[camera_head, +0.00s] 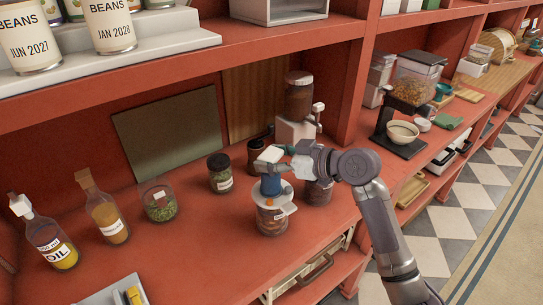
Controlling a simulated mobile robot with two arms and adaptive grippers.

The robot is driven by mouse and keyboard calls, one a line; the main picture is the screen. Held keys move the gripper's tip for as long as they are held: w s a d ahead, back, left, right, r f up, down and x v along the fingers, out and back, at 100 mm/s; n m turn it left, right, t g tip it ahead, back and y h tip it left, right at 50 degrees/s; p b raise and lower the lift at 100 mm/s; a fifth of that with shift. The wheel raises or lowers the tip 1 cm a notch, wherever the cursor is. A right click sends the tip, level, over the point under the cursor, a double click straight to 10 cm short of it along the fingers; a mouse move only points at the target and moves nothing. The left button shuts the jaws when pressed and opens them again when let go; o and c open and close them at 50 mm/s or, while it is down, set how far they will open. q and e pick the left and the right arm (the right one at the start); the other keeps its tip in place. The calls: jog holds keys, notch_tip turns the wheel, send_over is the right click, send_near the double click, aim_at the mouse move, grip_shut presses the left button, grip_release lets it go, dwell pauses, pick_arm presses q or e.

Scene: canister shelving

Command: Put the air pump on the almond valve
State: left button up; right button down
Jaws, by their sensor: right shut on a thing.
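The air pump (270,184) shows as a small blue body with a white top. My right gripper (275,160) is shut on it and hides part of it. The pump is upright over the white lid of a clear jar (272,220) with brown contents, which look like almonds. My left gripper is not in view.
A second jar (318,193) stands close to the right, partly behind my arm. A dark-lidded herb jar (220,175), an open glass of herbs (160,205) and an oil bottle (50,243) stand left.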

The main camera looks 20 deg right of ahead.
jog(key=shift+c, duration=1.2)
grip_release()
jog(key=shift+d, duration=0.1)
jog(key=b+v, duration=0.3)
jog(key=v, duration=0.9)
jog(key=shift+b, duration=0.3)
